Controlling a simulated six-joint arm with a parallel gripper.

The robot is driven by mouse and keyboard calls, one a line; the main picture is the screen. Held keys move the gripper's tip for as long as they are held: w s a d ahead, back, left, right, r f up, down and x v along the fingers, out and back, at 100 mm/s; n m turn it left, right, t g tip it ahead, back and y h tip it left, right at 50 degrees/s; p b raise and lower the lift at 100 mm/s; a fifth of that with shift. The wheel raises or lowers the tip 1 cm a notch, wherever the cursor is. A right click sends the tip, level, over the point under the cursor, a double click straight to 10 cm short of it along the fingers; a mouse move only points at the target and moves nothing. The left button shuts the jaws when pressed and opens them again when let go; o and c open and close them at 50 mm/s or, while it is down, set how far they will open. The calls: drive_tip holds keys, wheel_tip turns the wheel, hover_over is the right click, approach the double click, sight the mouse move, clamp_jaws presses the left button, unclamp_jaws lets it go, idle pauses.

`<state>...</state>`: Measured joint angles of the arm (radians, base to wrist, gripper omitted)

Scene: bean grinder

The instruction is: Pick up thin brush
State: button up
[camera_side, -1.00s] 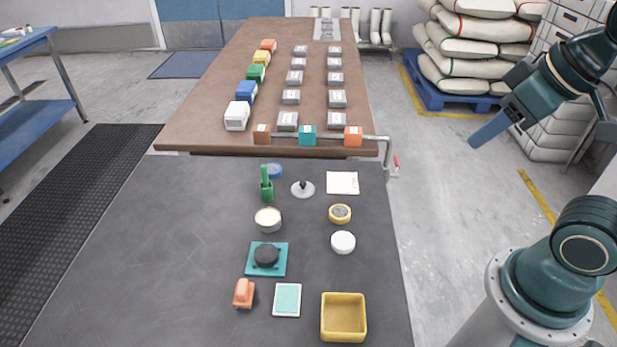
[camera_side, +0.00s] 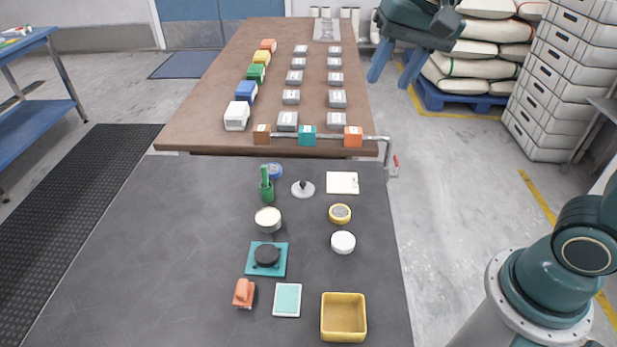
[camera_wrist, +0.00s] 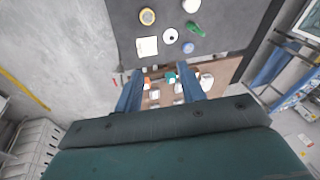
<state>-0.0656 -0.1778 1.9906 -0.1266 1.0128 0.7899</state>
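A slim green upright piece (camera_side: 265,175) stands in a green cup (camera_side: 267,192) near the far edge of the dark table. It may be the thin brush, but it is too small to tell. In the wrist view the green item (camera_wrist: 195,29) shows near the top, beside a white round dish (camera_wrist: 190,6). My gripper (camera_side: 395,72) is high up, beyond and to the right of the dark table. Its two blue fingers are spread apart. The wrist view shows the open fingers (camera_wrist: 161,92) with nothing held between them.
Nearby on the dark table (camera_side: 160,240) are a blue roll (camera_side: 274,170), a white disc with a black knob (camera_side: 303,189), a cream bowl (camera_side: 268,219) and a paper pad (camera_side: 342,183). A clamped rail with blocks (camera_side: 307,135) edges the brown table. The dark table's left side is clear.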

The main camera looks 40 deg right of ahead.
drive_tip(key=w+a+f+m+g, duration=0.1)
drive_tip(key=w+a+f+m, duration=0.15)
drive_tip(key=w, duration=0.45)
drive_tip(key=w+a+f+m+g, duration=0.1)
drive_tip(key=w+a+f+m, duration=0.15)
drive_tip(key=w, duration=0.35)
drive_tip(key=m+g, duration=0.1)
drive_tip(key=m, duration=0.5)
hover_over(264, 166)
drive_tip(key=d, duration=0.1)
wheel_tip(264, 166, down, 10)
drive_tip(key=shift+w, duration=0.1)
drive_tip(key=shift+f, duration=0.1)
drive_tip(key=shift+a+f, duration=0.25)
drive_tip(key=shift+f, duration=1.85)
drive_tip(key=shift+a+f, duration=0.2)
drive_tip(key=shift+f, duration=1.9)
drive_tip(key=shift+a+f, duration=0.2)
drive_tip(key=shift+f, duration=2.35)
clamp_jaws()
